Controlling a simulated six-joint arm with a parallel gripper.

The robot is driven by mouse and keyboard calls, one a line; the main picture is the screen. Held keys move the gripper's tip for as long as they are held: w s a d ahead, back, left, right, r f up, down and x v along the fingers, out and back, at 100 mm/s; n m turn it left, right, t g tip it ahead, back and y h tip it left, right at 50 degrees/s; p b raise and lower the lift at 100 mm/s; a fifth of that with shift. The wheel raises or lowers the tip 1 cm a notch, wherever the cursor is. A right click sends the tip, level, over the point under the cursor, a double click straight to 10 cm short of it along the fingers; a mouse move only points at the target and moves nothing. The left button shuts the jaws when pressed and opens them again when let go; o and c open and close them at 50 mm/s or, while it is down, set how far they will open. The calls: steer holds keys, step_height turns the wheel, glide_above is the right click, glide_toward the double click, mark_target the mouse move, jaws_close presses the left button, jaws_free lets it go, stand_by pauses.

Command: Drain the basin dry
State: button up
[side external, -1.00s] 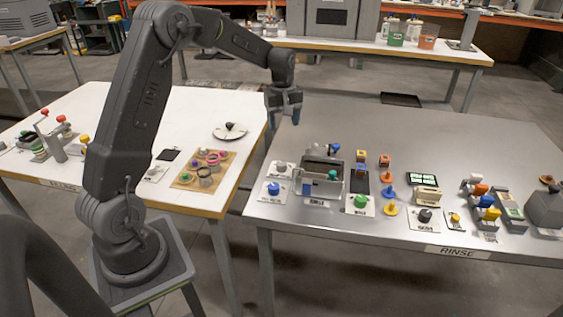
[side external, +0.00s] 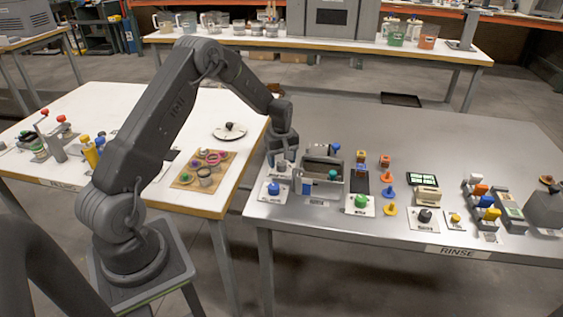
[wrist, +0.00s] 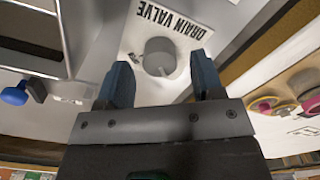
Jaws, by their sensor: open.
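The drain valve is a grey round knob (wrist: 159,57) on a white plate marked DRAIN VALVE (wrist: 181,30). In the side view the knob (side external: 281,166) is at the left of the basin, near the steel table's left edge. My gripper (wrist: 162,80) is open and points down over the valve. In the wrist view the knob shows between and just beyond the two blue-grey fingers, with no visible contact. In the side view my gripper (side external: 281,157) is just above it. The basin (side external: 322,186) is a grey box; its inside is mostly hidden, so I cannot tell its water level.
A green knob (side external: 360,201) and several coloured pieces stand right of the basin. The white table (side external: 236,170) with rings on a board (side external: 203,168) is to the left.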

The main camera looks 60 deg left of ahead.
steer(key=shift+f, duration=0.6)
steer(key=c, duration=0.9)
